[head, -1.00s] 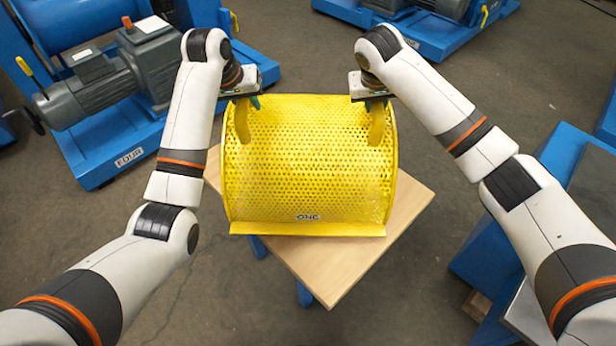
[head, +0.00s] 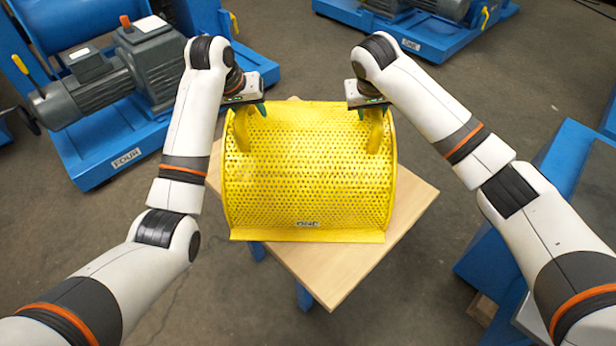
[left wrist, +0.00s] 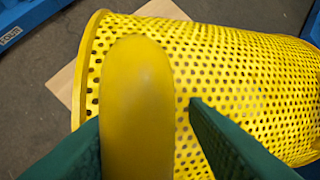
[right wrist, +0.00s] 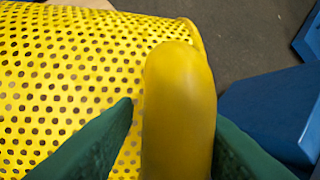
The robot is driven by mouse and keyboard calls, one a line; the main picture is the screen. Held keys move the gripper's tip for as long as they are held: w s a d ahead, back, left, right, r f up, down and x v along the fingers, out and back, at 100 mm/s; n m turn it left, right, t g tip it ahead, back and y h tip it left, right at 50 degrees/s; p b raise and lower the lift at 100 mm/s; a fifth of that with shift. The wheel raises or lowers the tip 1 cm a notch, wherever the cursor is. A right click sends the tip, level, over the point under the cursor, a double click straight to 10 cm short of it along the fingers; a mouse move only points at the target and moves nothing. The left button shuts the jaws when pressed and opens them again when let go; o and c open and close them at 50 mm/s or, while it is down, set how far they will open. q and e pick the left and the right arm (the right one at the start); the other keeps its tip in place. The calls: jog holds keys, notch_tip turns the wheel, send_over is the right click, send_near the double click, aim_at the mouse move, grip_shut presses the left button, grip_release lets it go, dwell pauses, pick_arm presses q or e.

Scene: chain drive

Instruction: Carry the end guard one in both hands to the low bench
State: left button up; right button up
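The end guard one (head: 310,180) is a yellow perforated half-drum with a small label reading ONE. It sits on the wooden top of the low bench (head: 335,275), its front flange towards me. My left gripper (head: 248,104) is at the guard's left handle (left wrist: 138,100), with green fingers on either side and a gap on the right. My right gripper (head: 372,108) is at the right handle (right wrist: 180,110), with a visible gap between handle and left finger. Both grippers look open around the handles. The guard's far side is hidden.
A blue machine with a grey motor (head: 100,85) stands at the left, labelled FOUR. Another blue machine base (head: 430,35) is at the back. Blue equipment (head: 500,260) stands close to the bench's right. Grey floor is free around the bench's front.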

pick_arm(q)
jog(key=shift+o, duration=1)
jog(key=shift+r, duration=0.3)
pick_arm(e)
jog(key=shift+o, duration=0.9)
jog(key=shift+a+r, duration=0.1)
jog(key=shift+r, duration=0.15)
pick_arm(q)
jog(key=shift+s, duration=0.1)
pick_arm(e)
jog(key=shift+s+d, duration=0.1)
jog(key=shift+d, duration=0.1)
pick_arm(q)
jog(key=shift+a+r, duration=0.1)
jog(key=v, duration=1.1)
jog(key=shift+s+r, duration=0.1)
jog(key=shift+r, duration=0.2)
pick_arm(e)
jog(key=shift+d, duration=0.1)
pick_arm(q)
jog(key=shift+s, duration=0.1)
pick_arm(e)
jog(key=shift+r, duration=0.35)
jog(key=v, duration=1.1)
jog(key=shift+s, duration=0.1)
